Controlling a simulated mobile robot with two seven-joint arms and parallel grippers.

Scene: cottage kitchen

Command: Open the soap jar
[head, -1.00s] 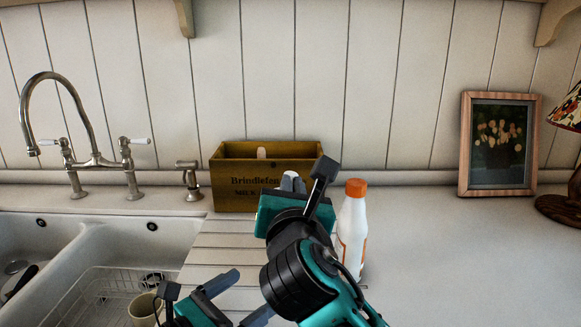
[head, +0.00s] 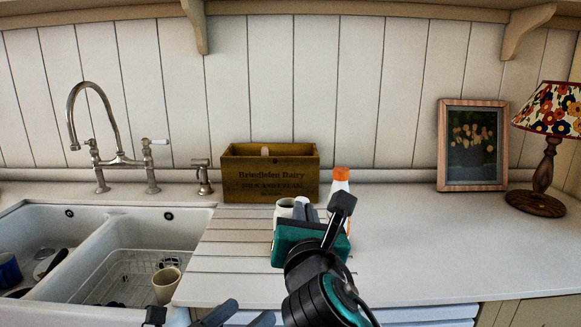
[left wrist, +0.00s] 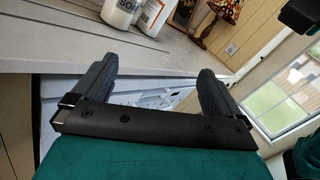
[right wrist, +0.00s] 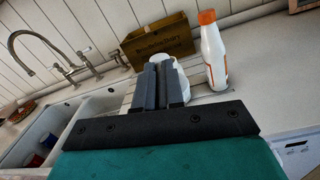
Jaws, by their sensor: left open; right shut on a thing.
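The soap jar (head: 284,207) is white and stands on the counter, largely hidden behind my right gripper (head: 306,209). In the right wrist view the jar (right wrist: 184,63) shows behind the fingers (right wrist: 162,66). They are closed to a narrow gap at its top, apparently on the lid's knob; the grip itself is hidden. In the left wrist view the jar (left wrist: 118,12) shows part of its lettering. My left gripper (head: 243,318) is at the bottom edge of the head view, low in front of the counter. Its fingers (left wrist: 155,78) are apart and empty.
A white bottle with an orange cap (head: 341,176) stands close right of the jar. A wooden dairy crate (head: 269,178) is behind. The double sink (head: 120,250) with a cup (head: 166,284) is left. The counter (head: 430,240) is clear to the right, before a picture frame and lamp.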

